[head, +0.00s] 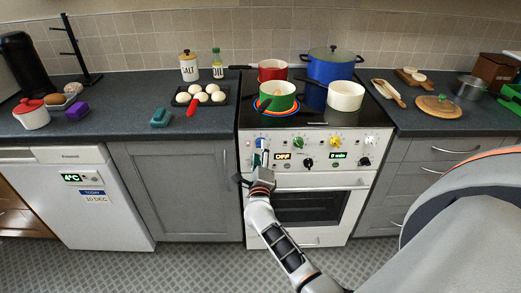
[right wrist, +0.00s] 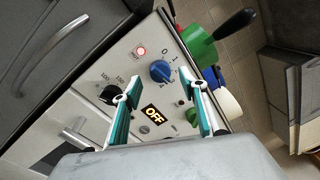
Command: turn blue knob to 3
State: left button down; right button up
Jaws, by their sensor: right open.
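The blue knob (head: 260,143) is at the left end of the cooker's control panel. In the right wrist view the blue knob (right wrist: 160,71) has printed numbers around it; its exact setting is too small to read. My right gripper (head: 262,159) is in front of the panel, just below the knob, and partly covers that area. In the right wrist view my right gripper (right wrist: 162,88) is open and empty, with its fingers apart and the knob ahead between them. I see no contact with the knob. My left gripper is out of view.
A display reading OFF (right wrist: 156,115) and a black knob (right wrist: 110,95) are close to the fingers. A green knob (head: 298,142) and a yellow knob (head: 335,140) are farther right. The oven handle (head: 325,187) runs below. A green pot (head: 277,97) stands on the hob above.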

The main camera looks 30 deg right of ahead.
jog(key=v, duration=0.9)
jog(key=shift+s, duration=0.2)
jog(key=shift+a, duration=0.15)
jog(key=s+a+f+n+t+y, duration=0.1)
jog(key=s+a+f+n+y, duration=0.2)
jog(key=s+a+n+y, duration=0.55)
jog(key=s+a+f+n+y, duration=0.1)
jog(key=a+f+n+y, duration=0.35)
jog(key=n, duration=0.85)
jog(key=s+a+f+n+g, duration=0.2)
jog(key=s+f+n+g, duration=0.3)
jog(key=s+f+n, duration=0.5)
jog(key=s+n, duration=0.2)
jog(key=s, duration=0.2)
jog(key=shift+s+a+f+g, duration=0.2)
jog(key=shift+s+a+g, duration=0.1)
jog(key=shift+g, duration=0.1)
